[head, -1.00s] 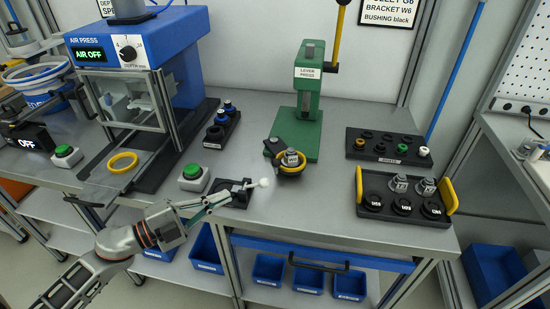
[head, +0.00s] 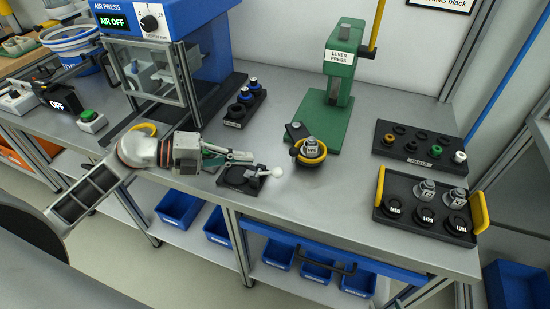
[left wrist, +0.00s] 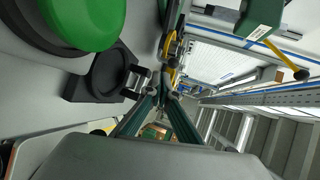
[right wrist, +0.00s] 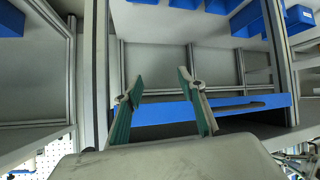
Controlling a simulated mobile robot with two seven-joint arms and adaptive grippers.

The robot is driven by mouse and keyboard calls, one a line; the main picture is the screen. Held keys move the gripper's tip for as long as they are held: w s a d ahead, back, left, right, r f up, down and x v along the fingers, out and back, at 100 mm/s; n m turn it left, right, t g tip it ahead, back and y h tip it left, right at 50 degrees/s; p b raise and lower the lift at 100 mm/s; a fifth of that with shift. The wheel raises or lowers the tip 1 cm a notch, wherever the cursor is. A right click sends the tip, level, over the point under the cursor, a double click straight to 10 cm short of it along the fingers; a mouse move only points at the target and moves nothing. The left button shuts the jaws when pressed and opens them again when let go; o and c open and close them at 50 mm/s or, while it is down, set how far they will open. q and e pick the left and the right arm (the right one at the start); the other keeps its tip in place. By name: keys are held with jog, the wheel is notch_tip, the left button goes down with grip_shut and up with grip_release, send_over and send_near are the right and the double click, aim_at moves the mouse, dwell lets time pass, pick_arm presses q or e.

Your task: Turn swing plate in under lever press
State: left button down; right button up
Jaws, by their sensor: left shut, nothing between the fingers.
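The green lever press (head: 342,65) stands at the back of the bench with its yellow lever handle (head: 377,25) raised. The swing plate (head: 297,131) is turned out at the press's front left, not under the ram. Its round seat has a yellow rim (head: 322,156) and carries a grey bracket part (head: 311,147). My left gripper (head: 250,156) is shut and empty, left of the swing plate and apart from it, over the back edge of a black fixture (head: 234,179). It also shows in the left wrist view (left wrist: 165,93). My right gripper (right wrist: 160,85) is open and empty, outside the head view.
A white ball knob (head: 277,172) on the fixture lies between my left gripper and the swing plate. A black holder (head: 243,108) stands behind. To the right are a rack (head: 415,148) and a yellow-handled tray (head: 425,218). The bench in front of the swing plate is clear.

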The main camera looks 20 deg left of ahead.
pick_arm(q)
jog(key=x, duration=1)
jog(key=shift+p, duration=0.4)
pick_arm(e)
jog(key=shift+w+r, duration=0.15)
jog(key=shift+r, duration=0.3)
pick_arm(q)
jog(key=shift+w, duration=0.1)
pick_arm(e)
jog(key=shift+d, duration=0.1)
